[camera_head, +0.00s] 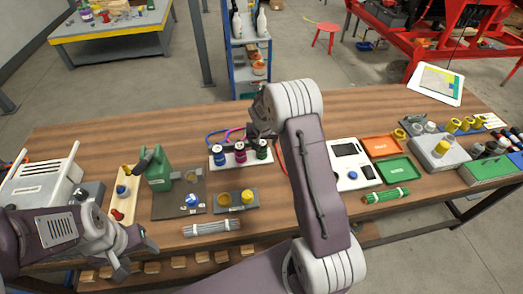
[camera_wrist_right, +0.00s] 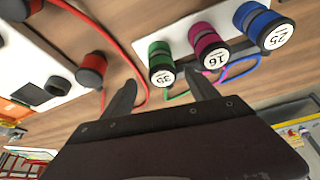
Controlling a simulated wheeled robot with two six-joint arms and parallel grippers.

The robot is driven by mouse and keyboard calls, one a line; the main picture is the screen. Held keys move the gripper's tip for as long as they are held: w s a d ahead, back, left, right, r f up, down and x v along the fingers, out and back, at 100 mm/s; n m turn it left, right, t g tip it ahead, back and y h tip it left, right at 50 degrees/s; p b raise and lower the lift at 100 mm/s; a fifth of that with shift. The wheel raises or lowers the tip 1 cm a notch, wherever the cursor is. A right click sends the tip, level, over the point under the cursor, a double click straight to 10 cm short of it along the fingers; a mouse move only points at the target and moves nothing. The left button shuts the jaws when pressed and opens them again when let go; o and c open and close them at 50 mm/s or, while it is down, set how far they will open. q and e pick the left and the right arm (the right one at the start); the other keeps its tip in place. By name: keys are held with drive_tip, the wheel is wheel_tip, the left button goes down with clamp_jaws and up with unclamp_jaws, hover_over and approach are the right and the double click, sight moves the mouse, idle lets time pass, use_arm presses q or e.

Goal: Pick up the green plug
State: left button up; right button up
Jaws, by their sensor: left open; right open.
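The green plug (camera_head: 262,149) stands in a white holder (camera_head: 226,166) on the wooden bench, at the right end of a row with a magenta plug (camera_head: 240,155) and a blue plug (camera_head: 218,154). In the right wrist view the green plug (camera_wrist_right: 160,62) is marked 35 and lies just beyond the fingertips, roughly between them. My right gripper (camera_head: 262,130) is open and empty, close behind the plug; it also shows in the wrist view (camera_wrist_right: 163,90). Contact cannot be told. My left gripper (camera_head: 138,258) is open and empty at the bench's front left.
Coloured cables (camera_head: 226,134) lie behind the plugs. A red-topped black knob or plug (camera_wrist_right: 92,68) and a red cable (camera_wrist_right: 118,50) are near one finger. A green pump-like unit (camera_head: 158,172) stands left, a white device (camera_head: 352,162) right.

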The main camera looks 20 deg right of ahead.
sight(262, 143)
drive_tip(key=shift+w+d+f, duration=0.15)
drive_tip(key=shift+w+f, duration=0.15)
drive_tip(key=shift+f, duration=0.1)
drive_tip(key=p+x, duration=0.1)
drive_tip(key=x, duration=0.3)
drive_tip(key=shift+w+f, duration=0.3)
drive_tip(key=shift+f, duration=0.05)
drive_tip(key=c, duration=0.7)
clamp_jaws()
drive_tip(key=shift+r, duration=0.25)
